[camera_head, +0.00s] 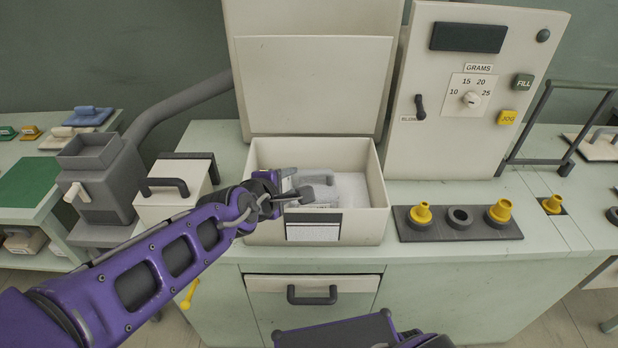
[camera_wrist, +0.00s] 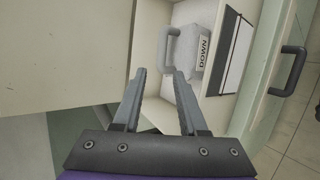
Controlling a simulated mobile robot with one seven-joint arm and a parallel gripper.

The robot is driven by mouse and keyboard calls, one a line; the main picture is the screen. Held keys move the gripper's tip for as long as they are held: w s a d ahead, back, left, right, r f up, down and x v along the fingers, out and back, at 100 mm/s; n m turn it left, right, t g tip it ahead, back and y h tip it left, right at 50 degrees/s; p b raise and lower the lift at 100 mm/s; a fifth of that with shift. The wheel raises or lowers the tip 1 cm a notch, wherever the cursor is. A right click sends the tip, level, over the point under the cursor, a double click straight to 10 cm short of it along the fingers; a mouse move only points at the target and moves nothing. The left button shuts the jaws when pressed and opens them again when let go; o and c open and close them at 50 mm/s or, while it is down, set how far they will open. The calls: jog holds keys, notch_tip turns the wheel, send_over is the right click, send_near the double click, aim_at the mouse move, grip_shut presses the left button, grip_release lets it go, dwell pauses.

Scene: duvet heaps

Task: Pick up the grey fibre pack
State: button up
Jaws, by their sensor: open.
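A light grey pack (camera_head: 321,182) with a grey handle lies in the open cream bin in the head view. In the wrist view the pack (camera_wrist: 198,62) shows its handle and a label reading "DOWN"; I see no "fibre" marking on it. My gripper (camera_head: 300,191) is over the left part of the bin and hides part of the pack. Its two fingers in the wrist view (camera_wrist: 159,72) are apart with nothing between them. The pack lies beyond the fingertips, up and to the right there. I cannot tell whether they touch it.
The cream bin (camera_head: 262,226) has walls around the pack and a raised lid (camera_head: 313,85) behind. A cream box (camera_head: 165,205) and a grey hopper (camera_head: 98,180) stand left. A machine panel (camera_head: 440,130) and yellow nozzles (camera_head: 420,213) stand right. Several handled packs lie far left.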

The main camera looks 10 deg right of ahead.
jog(key=b, duration=0.4)
send_near(313, 174)
jog(key=x, duration=0.5)
jog(key=shift+w, duration=0.15)
jog(key=shift+w+d+f+b, duration=0.1)
jog(key=shift+w+d+b, duration=0.15)
jog(key=shift+w+b, duration=0.1)
jog(key=b+x, duration=0.2)
jog(key=x, duration=0.2)
jog(key=shift+d+f+b, duration=0.1)
jog(key=shift+f+b, duration=0.2)
jog(key=shift+b, duration=0.1)
jog(key=shift+w+d+f, duration=0.1)
jog(key=shift+w+d, duration=0.1)
jog(key=shift+w, duration=0.2)
jog(key=shift+c, duration=0.4)
grip_shut()
